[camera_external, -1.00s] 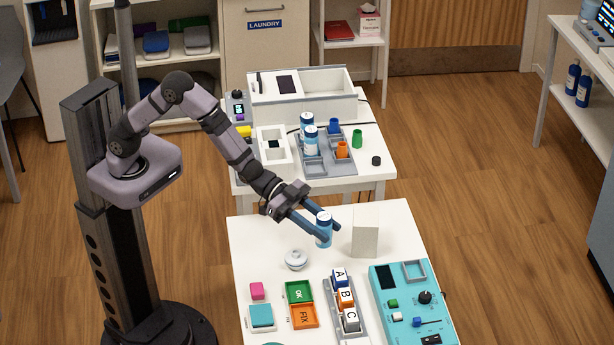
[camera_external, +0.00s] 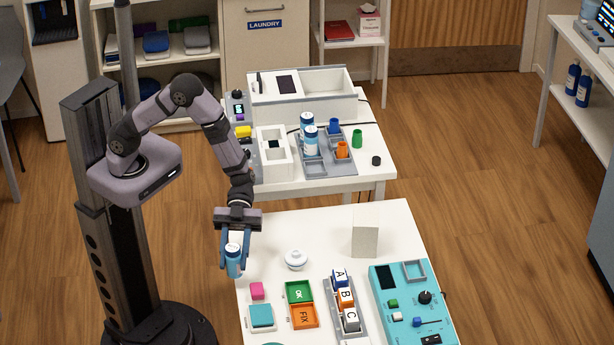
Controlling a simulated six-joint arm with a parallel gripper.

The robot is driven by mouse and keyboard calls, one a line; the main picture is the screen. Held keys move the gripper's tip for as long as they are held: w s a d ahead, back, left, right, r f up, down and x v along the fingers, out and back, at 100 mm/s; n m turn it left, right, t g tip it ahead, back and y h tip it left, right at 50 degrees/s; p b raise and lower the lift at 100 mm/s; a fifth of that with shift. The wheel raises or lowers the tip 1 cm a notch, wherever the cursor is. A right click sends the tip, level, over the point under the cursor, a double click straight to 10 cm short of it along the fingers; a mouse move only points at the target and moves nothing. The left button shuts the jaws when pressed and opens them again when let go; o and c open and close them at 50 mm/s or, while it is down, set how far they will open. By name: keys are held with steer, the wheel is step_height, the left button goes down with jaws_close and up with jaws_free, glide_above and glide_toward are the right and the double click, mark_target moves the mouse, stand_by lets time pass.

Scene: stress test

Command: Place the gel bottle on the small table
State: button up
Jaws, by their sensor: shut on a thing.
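My gripper (camera_external: 235,255) is shut on a blue bottle (camera_external: 233,268) with a white cap. The bottle is roughly upright, at the left edge of the near white table (camera_external: 405,245) in the picture. Whether it is over the tabletop or just outside it, I cannot tell. Its label is too small to read. A second white table (camera_external: 375,172) stands behind the near one.
Dark blue bottles (camera_external: 583,90) stand on the right shelf.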

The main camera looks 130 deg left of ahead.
steer(key=s+a+f+m+g+h+p, duration=0.15)
steer(key=s+f, duration=0.25)
steer(key=s, duration=0.8)
steer(key=shift+a+n+t+y+p, duration=1.2)
steer(key=shift+a+n+t+y, duration=0.55)
steer(key=shift+a, duration=1.75)
steer(key=d+m+g+h, duration=0.1)
steer(key=d, duration=0.6)
steer(key=shift+s+d, duration=0.35)
steer(key=shift+r, duration=0.15)
